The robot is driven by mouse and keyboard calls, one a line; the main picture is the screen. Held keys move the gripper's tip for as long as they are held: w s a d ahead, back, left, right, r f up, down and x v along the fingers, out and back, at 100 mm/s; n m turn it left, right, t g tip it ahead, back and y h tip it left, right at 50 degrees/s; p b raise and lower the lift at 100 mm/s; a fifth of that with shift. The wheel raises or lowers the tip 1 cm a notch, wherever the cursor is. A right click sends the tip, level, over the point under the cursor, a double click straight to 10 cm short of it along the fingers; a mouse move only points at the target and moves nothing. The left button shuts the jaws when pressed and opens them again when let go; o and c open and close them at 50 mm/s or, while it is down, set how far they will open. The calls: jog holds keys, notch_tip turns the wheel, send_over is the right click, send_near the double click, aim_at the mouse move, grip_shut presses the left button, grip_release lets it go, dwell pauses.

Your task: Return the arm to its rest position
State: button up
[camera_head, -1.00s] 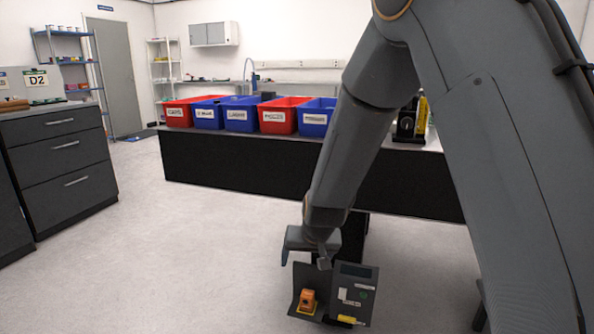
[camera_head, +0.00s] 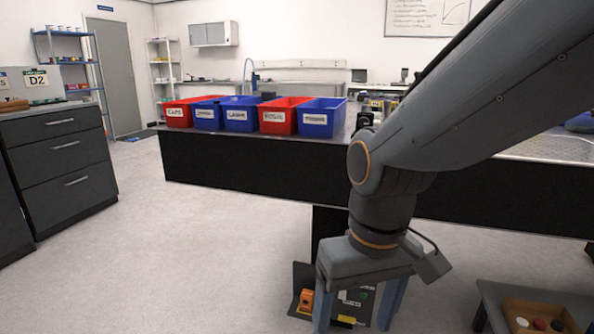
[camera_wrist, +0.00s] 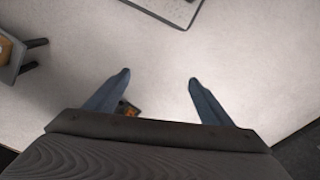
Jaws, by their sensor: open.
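My gripper (camera_head: 357,318) hangs pointing down in front of the dark bench in the head view, below my bent arm. Its two blue-grey fingers are spread apart with nothing held between them. In the wrist view my gripper (camera_wrist: 158,77) shows its fingers wide apart over bare pale floor. In the head view it partly hides a low dark unit with a small orange block (camera_head: 306,300) on it. An orange patch beside the left finger shows in the wrist view, mostly hidden.
A long black bench (camera_head: 250,171) carries red and blue labelled bins, including a blue bin (camera_head: 322,118). A low table with a wooden tray (camera_head: 538,317) stands at lower right. Dark drawers (camera_head: 62,160) stand at left. Open floor (camera_head: 190,245) lies between.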

jog(key=s+d+r+m+p, duration=0.1)
jog(key=d+r+m+p, duration=0.2)
jog(key=d+r+p, duration=0.7)
notch_tip(320, 180, up, 2)
jog(key=p, duration=1.1)
jog(key=shift+s+d+r+h, duration=0.2)
jog(key=shift+s+d+h, duration=0.2)
dwell(0.5)
